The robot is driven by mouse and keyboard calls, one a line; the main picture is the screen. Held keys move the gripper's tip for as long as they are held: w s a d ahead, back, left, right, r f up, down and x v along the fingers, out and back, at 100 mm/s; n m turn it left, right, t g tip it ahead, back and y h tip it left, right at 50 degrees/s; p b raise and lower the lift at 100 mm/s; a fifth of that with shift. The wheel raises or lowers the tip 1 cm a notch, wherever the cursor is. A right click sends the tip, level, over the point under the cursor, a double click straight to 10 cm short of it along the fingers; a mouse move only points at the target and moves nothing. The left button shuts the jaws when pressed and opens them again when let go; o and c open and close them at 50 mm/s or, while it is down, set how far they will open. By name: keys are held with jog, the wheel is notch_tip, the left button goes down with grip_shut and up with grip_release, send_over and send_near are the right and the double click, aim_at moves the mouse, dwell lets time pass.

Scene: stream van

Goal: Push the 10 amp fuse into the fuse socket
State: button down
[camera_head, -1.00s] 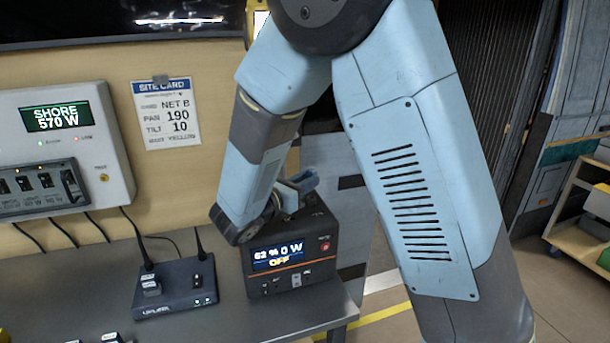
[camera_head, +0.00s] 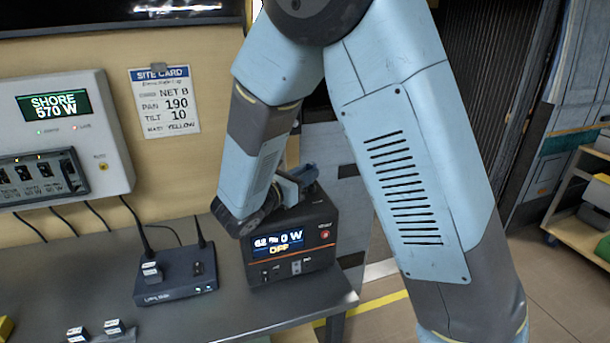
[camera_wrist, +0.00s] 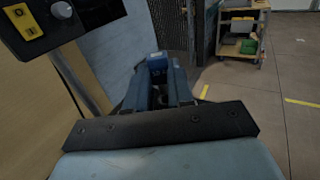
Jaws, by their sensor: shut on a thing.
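My gripper (camera_head: 300,182) is at the top of the dark power unit (camera_head: 327,240), partly hidden by my own arm. In the wrist view, my gripper (camera_wrist: 158,90) is shut on a small blue piece (camera_wrist: 157,61) at its fingertips. It appears to be the 10 amp fuse, but I cannot read any marking on it. I cannot make out the fuse socket in either view. Whether the blue piece touches the power unit is unclear. The unit's screen reads 62 %, 0 W and OFF.
A dark router (camera_head: 176,280) with antennas stands left of the power unit on the grey bench (camera_head: 230,318). A white shore power panel (camera_head: 105,120) hangs on the wall. Small boxes (camera_head: 113,326) lie at the front. A wooden cart (camera_wrist: 240,42) stands beyond open floor.

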jog(key=shift+f, duration=0.7)
dwell(1.1)
jog(key=shift+r, duration=0.5)
jog(key=shift+f, duration=0.65)
dwell(1.1)
jog(key=shift+r, duration=0.1)
jog(key=shift+r, duration=0.6)
dwell(0.6)
jog(key=shift+f, duration=0.7)
dwell(0.5)
jog(key=shift+r, duration=0.1)
jog(key=shift+r, duration=0.6)
